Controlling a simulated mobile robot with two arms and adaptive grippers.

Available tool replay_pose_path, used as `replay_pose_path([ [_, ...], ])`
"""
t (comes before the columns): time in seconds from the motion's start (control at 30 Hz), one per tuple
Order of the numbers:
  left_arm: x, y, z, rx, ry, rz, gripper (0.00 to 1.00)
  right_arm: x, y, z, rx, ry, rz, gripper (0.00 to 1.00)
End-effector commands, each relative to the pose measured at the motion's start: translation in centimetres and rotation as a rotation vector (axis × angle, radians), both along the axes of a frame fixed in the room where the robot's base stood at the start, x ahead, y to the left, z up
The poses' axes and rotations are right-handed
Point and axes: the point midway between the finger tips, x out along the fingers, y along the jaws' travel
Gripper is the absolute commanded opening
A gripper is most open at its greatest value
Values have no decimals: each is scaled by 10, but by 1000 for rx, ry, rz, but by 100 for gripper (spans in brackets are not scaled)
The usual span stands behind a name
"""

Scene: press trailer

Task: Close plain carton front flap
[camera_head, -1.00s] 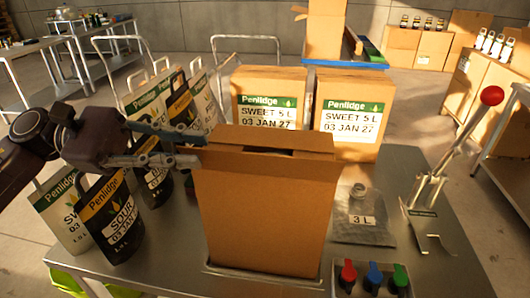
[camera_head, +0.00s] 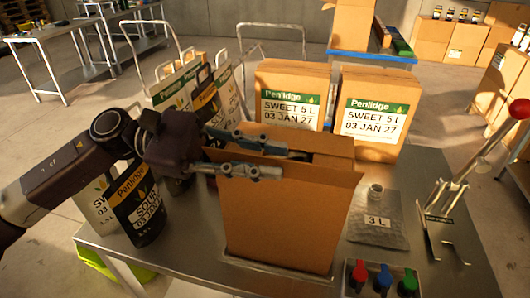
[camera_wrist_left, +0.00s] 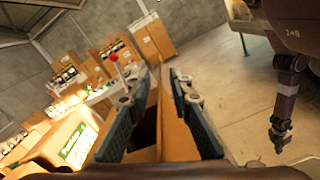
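The plain carton (camera_head: 280,225) stands upright on the steel bench. Its front flap (camera_head: 320,177) stands up along the front edge. The back flap (camera_head: 305,138) also stands up, and the opening between them is partly visible. My left gripper (camera_head: 272,158) reaches over the carton's left side, one finger in front of the front flap and one behind. In the left wrist view the two fingers (camera_wrist_left: 152,112) are apart, with the flap's edge between them. Whether either finger touches it I cannot tell. What seems my right gripper (camera_wrist_left: 279,140) hangs at the right, too small to read.
Two Penlidge cartons (camera_head: 292,100) (camera_head: 374,112) stand behind. Several pouches, including a black one (camera_head: 135,208), stand at the left under my arm. A 3 L bag (camera_head: 378,220), a red-knobbed lever press (camera_head: 445,205) and coloured controls (camera_head: 382,278) are at the right.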

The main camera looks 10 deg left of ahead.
Motion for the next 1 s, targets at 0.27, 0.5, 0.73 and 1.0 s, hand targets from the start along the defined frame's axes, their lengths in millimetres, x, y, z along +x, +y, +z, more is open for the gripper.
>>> replay_pose_path([
  [0.27,0,0,0,0,0,0,0,-1,0,0,0,1,-1,0],
  [0.5,0,0,0,0,0,0,0,-1,2,0,2,1,-2,0],
  [0.73,2,0,0,-1,34,0,0,-1,3,-3,4,1,-3,0],
  [1.0,11,0,4,-2,188,-1,0,-1,3,-11,3,1,-3,0],
])
